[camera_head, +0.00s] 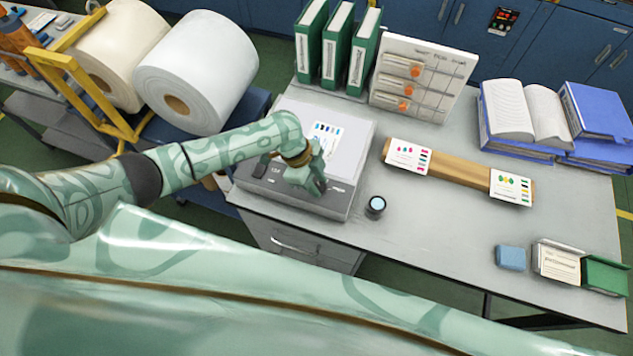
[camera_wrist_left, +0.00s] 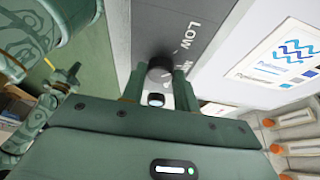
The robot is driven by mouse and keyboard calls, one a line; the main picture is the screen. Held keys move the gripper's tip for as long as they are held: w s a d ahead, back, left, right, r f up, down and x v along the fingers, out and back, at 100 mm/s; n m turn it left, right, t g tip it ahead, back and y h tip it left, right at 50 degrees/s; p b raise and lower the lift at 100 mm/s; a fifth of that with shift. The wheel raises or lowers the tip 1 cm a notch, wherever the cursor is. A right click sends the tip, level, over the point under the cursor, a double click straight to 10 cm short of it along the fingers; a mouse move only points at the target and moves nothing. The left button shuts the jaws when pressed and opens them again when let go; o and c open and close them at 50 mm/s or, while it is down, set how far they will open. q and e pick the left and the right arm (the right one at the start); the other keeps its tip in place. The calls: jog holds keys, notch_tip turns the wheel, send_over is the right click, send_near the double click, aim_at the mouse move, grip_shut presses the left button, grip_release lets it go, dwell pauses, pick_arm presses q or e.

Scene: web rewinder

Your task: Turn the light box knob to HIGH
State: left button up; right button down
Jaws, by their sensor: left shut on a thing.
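The light box (camera_head: 335,203) is a grey box with a pale lit top, on the left end of the table. Its dark front panel (camera_wrist_left: 165,20) carries the printed words LOW and part of another word starting with M in the left wrist view. The black round knob (camera_wrist_left: 160,68) sits between the fingers of my left gripper (camera_wrist_left: 160,85), which is shut on it. In the head view the left gripper (camera_head: 316,182) is at the right part of the front panel and hides the knob. The knob's pointer direction is unclear. My right gripper is not visible.
A small round loupe (camera_head: 376,206) stands just right of the light box, near the gripper. A wooden strip (camera_head: 460,172) with colour cards, a blue block (camera_head: 511,257) and a card box (camera_head: 556,262) lie farther right. Green binders (camera_head: 335,45) stand behind.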

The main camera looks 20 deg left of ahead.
pick_arm(q)
jog(key=m, duration=0.2)
jog(key=m+g+b, duration=0.2)
jog(key=m, duration=0.1)
jog(key=shift+w+d+m, duration=0.1)
jog(key=shift+w+m, duration=0.2)
jog(key=m+g+y+b, duration=0.1)
jog(key=m, duration=0.2)
jog(key=shift+d+m, duration=0.1)
jog(key=shift+m, duration=0.2)
jog(key=m+y, duration=0.1)
jog(key=m, duration=0.1)
jog(key=shift+w+d+m+g+b, duration=0.1)
jog(key=shift+m+g+b, duration=0.2)
jog(key=shift+b, duration=0.05)
jog(key=m+y, duration=0.1)
jog(key=m, duration=0.1)
jog(key=m+y, duration=0.1)
jog(key=m, duration=0.1)
jog(key=shift+d+m+g, duration=0.15)
jog(key=shift+m+g, duration=0.15)
jog(key=shift+g, duration=0.1)
jog(key=shift+d+m+y, duration=0.1)
jog(key=shift+m+y, duration=0.7)
jog(key=shift+m, duration=1.4)
jog(key=o, duration=1)
